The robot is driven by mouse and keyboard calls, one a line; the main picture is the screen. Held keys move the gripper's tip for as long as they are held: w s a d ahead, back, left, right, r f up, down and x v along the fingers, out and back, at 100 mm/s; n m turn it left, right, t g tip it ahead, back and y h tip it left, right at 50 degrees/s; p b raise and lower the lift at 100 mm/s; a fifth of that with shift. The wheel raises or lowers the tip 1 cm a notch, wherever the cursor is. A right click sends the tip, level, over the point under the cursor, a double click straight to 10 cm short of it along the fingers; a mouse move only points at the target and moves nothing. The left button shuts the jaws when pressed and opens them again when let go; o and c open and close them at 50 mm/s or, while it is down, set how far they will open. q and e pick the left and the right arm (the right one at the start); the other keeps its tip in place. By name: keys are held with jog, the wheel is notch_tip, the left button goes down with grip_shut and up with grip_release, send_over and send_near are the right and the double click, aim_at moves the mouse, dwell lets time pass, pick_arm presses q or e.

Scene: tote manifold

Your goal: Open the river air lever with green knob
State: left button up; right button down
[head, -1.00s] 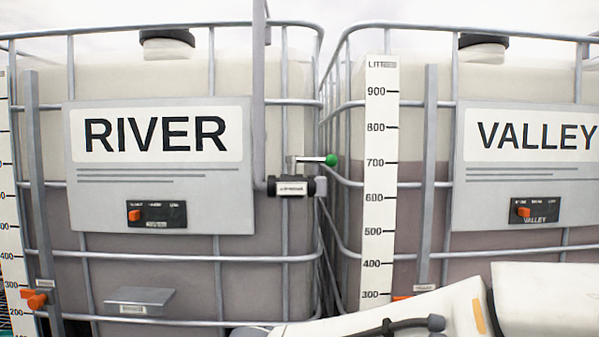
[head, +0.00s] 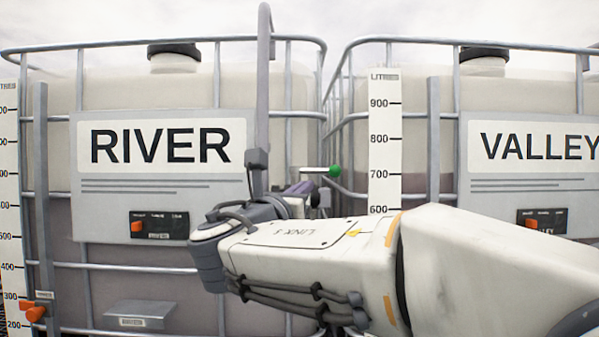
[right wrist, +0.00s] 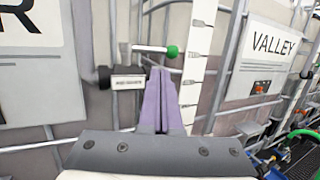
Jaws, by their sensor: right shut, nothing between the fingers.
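The river air lever is a short metal bar (head: 314,169) with a green knob (head: 334,171) on its right end. It lies level on the valve to the right of the RIVER plate. In the right wrist view, the green knob (right wrist: 172,51) and the labelled valve body (right wrist: 125,82) show clearly. My right gripper (head: 303,187) has purple fingers, shut and empty. In the right wrist view its fingertips (right wrist: 160,72) lie just below the lever and knob; I cannot tell whether they touch. The arm hides most of the valve in the head view. My left gripper is not in view.
A vertical pipe (head: 262,90) rises beside the valve. A white litre scale (head: 385,150) stands to the right. A green hose (right wrist: 303,133) shows at lower right.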

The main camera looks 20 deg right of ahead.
aim_at(323, 172)
jog(key=p+x, duration=0.4)
jog(key=x, duration=0.5)
jog(key=shift+w+d+r, duration=0.1)
jog(key=shift+w+d, duration=0.15)
jog(key=shift+w, duration=0.05)
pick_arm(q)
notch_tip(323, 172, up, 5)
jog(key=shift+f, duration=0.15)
